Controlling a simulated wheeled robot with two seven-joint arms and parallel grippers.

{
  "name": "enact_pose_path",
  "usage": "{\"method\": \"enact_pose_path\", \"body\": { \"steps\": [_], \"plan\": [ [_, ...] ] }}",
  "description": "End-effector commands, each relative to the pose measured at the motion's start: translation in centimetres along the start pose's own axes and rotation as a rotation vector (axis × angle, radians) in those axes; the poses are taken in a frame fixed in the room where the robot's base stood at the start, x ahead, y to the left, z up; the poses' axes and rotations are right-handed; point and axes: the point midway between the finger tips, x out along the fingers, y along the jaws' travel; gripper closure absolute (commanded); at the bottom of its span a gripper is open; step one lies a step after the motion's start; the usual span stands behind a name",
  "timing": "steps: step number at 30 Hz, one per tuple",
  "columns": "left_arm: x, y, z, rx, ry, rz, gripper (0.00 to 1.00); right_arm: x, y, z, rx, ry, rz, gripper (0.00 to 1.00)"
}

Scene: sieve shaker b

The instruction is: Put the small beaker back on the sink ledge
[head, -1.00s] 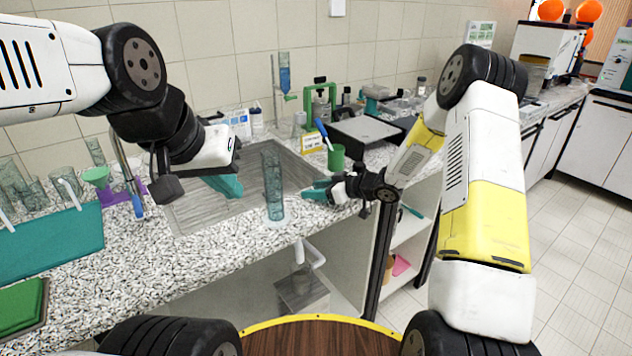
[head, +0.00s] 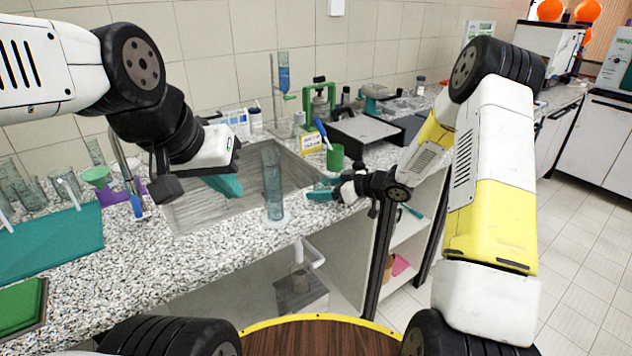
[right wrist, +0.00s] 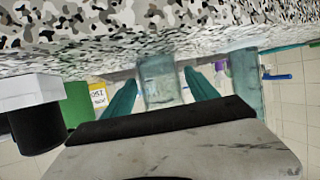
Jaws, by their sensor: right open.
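In the right wrist view, which is upside down, a clear glass beaker (right wrist: 158,82) stands on the speckled counter, framed between my right fingertips with a narrow gap on each side. I cannot pick it out clearly in the head view. My right gripper (head: 318,190) is open, low at the front right edge of the sink, pointing left; its teal fingers also show in the right wrist view (right wrist: 160,90). My left gripper (head: 225,186) hangs over the sink (head: 210,211); its finger gap is hidden. The sink ledge (head: 245,235) is the speckled strip in front.
A tall glass cylinder (head: 272,180) stands upright on the front ledge, left of my right gripper; it also shows in the right wrist view (right wrist: 245,82). A green cup (head: 335,157) and yellow sign (head: 312,143) stand behind. Glassware crowds the left counter. The front left ledge is clear.

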Motion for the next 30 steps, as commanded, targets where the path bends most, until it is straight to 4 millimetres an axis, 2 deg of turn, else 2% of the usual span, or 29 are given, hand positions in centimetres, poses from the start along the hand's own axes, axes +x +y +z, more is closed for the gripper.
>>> {"method": "enact_pose_path", "body": {
  "steps": [3, 9, 17, 20, 23, 25, 27, 30],
  "plan": [
    [0.0, 0.0, 0.0, 0.000, 0.000, 0.000, 1.00, -2.9, 0.1, 0.0, -0.001, -0.001, 0.004, 0.32],
    [0.0, 0.0, 0.0, 0.000, 0.000, 0.000, 1.00, -6.8, 0.1, 0.0, -0.002, 0.000, 0.003, 0.32],
    [0.0, 0.0, 0.0, 0.000, 0.000, 0.000, 1.00, -9.2, 0.4, -0.5, -0.007, -0.009, 0.021, 0.32],
    [0.0, 0.0, 0.0, 0.000, 0.000, 0.000, 1.00, -10.2, 1.8, -2.1, -0.029, -0.049, 0.109, 0.32],
    [0.0, 0.0, 0.0, 0.000, 0.000, 0.000, 1.00, -12.6, 4.0, -5.0, -0.048, -0.120, 0.271, 0.32],
    [0.0, 0.0, 0.0, 0.000, 0.000, 0.000, 1.00, -15.2, 5.2, -7.2, -0.043, -0.178, 0.405, 0.32],
    [0.0, 0.0, 0.0, 0.000, 0.000, 0.000, 1.00, -18.3, 5.6, -9.1, -0.016, -0.233, 0.530, 0.32],
    [0.0, 0.0, 0.0, 0.000, 0.000, 0.000, 1.00, -22.8, 4.6, -11.2, 0.053, -0.300, 0.677, 0.32]
  ]
}}
